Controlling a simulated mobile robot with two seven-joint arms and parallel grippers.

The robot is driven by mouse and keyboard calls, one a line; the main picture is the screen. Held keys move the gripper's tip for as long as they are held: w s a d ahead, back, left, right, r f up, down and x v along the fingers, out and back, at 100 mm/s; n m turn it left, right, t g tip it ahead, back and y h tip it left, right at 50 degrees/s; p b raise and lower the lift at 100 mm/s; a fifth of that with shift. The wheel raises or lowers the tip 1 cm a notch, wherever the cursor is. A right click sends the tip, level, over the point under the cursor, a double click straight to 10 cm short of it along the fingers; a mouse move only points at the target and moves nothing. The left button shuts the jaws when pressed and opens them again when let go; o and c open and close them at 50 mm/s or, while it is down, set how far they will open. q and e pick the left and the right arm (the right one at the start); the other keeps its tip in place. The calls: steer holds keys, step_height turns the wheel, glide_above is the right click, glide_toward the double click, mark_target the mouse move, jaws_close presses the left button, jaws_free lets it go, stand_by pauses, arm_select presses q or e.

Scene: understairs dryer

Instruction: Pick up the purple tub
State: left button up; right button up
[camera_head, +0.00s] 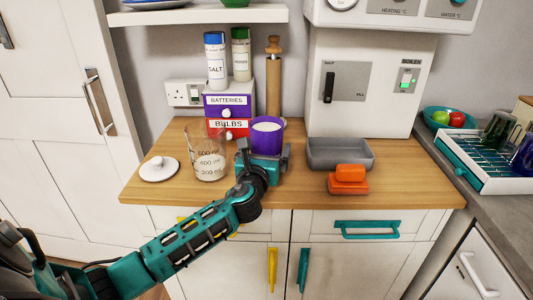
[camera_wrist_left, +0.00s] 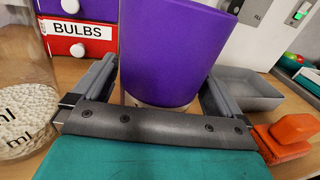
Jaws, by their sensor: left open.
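The purple tub (camera_head: 266,138) stands upright on the wooden counter, with pale contents at its open top. It fills the middle of the left wrist view (camera_wrist_left: 168,50). My left gripper (camera_head: 263,158) is at the tub's near side, its lower part hidden behind the gripper in the head view. In the left wrist view the open jaws (camera_wrist_left: 155,92) have one finger on each side of the tub. I cannot tell whether either finger touches it. My right gripper is not in view.
A glass beaker (camera_head: 208,160) stands close left of the tub, with a white lid (camera_head: 159,169) beyond it. Drawers labelled BATTERIES and BULBS (camera_head: 228,105) and a wooden pepper mill (camera_head: 273,85) are behind.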

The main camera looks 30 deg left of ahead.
arm_select(q)
steer(key=shift+x, duration=1)
steer(key=c, duration=1.3)
steer(key=shift+r, duration=0.1)
